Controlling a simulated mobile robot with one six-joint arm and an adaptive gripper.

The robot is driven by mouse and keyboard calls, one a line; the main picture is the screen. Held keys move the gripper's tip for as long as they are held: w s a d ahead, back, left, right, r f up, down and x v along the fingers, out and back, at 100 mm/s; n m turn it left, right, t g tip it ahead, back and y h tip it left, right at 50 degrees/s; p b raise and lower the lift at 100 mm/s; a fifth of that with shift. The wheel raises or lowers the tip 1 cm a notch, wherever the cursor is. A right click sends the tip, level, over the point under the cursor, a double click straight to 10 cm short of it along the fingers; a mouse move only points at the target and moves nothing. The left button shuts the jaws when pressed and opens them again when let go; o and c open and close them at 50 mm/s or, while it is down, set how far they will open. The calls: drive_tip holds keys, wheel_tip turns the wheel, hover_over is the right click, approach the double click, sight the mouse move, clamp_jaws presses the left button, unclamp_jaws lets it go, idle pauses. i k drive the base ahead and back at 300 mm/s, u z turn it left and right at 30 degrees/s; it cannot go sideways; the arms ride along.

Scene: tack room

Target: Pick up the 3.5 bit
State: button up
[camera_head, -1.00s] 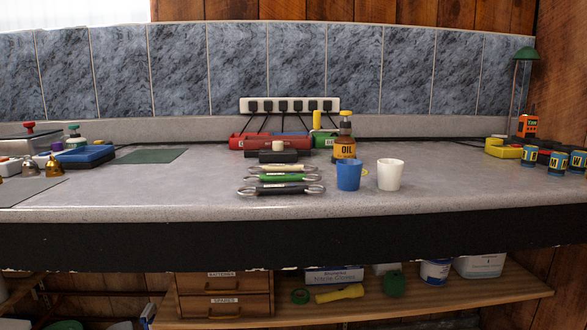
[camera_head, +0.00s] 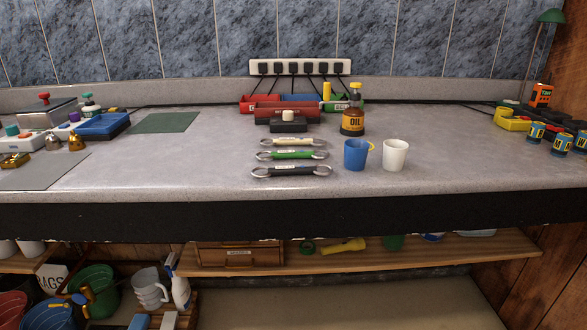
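Three horse bits with metal end rings lie in a row on the grey worktop. The rear one is cream (camera_head: 293,142), the middle one is green (camera_head: 292,155) and the front one is black (camera_head: 291,171). Each seems to carry a small label, but the print is too small to read, so I cannot tell which is the 3.5 bit. My gripper is not in view.
Right of the bits stand a blue cup (camera_head: 356,155), a white cup (camera_head: 395,155) and an oil bottle (camera_head: 353,115). Behind them are a dark block (camera_head: 288,126) and coloured bins (camera_head: 287,111). The worktop (camera_head: 210,165) left of the bits is clear.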

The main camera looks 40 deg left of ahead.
sight(279, 171)
drive_tip(key=u, duration=4.35)
drive_tip(key=i, duration=0.1)
drive_tip(key=z, duration=2.55)
drive_tip(key=i, duration=0.6)
drive_tip(key=u, duration=0.05)
drive_tip(key=k, duration=0.45)
drive_tip(key=u, duration=0.05)
